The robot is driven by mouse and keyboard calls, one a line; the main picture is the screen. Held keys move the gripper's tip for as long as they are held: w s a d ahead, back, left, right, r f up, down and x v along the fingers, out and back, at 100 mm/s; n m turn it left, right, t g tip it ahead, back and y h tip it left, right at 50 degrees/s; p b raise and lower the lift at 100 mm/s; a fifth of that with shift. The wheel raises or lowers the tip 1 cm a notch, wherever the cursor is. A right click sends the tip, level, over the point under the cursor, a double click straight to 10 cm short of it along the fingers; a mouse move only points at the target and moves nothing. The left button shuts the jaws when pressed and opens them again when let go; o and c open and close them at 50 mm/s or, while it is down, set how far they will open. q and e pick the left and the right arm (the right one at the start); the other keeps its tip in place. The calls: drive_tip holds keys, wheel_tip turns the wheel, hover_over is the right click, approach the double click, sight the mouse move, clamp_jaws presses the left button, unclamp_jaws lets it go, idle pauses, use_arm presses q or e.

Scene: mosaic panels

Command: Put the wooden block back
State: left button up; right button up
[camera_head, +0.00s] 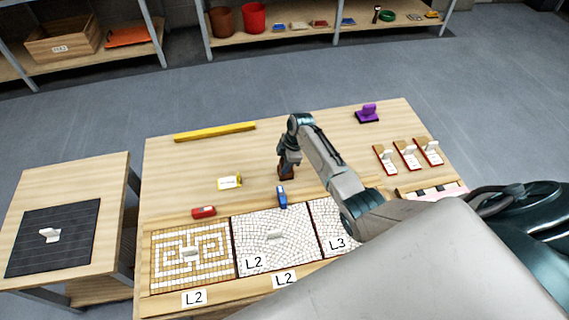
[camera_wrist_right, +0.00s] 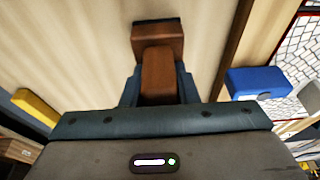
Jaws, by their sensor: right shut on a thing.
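The wooden block (camera_wrist_right: 158,40) is brown, with a raised brown grip part (camera_wrist_right: 158,75) that sits between my right gripper's fingers in the right wrist view. My right gripper (camera_wrist_right: 160,88) is shut on that grip part. In the head view my right gripper (camera_head: 288,162) points down over the middle of the table, and the brown block (camera_head: 286,173) shows at its tips. I cannot tell whether the block touches the table. My left gripper is not in view.
A blue block (camera_head: 282,197) lies just in front of my right gripper, with a red block (camera_head: 204,211) and a white and yellow item (camera_head: 230,182) to the left. Mosaic panels (camera_head: 250,262) line the front edge. A yellow bar (camera_head: 215,131) lies at the back.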

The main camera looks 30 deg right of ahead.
drive_tip(key=shift+f, duration=0.15)
drive_tip(key=o, duration=1)
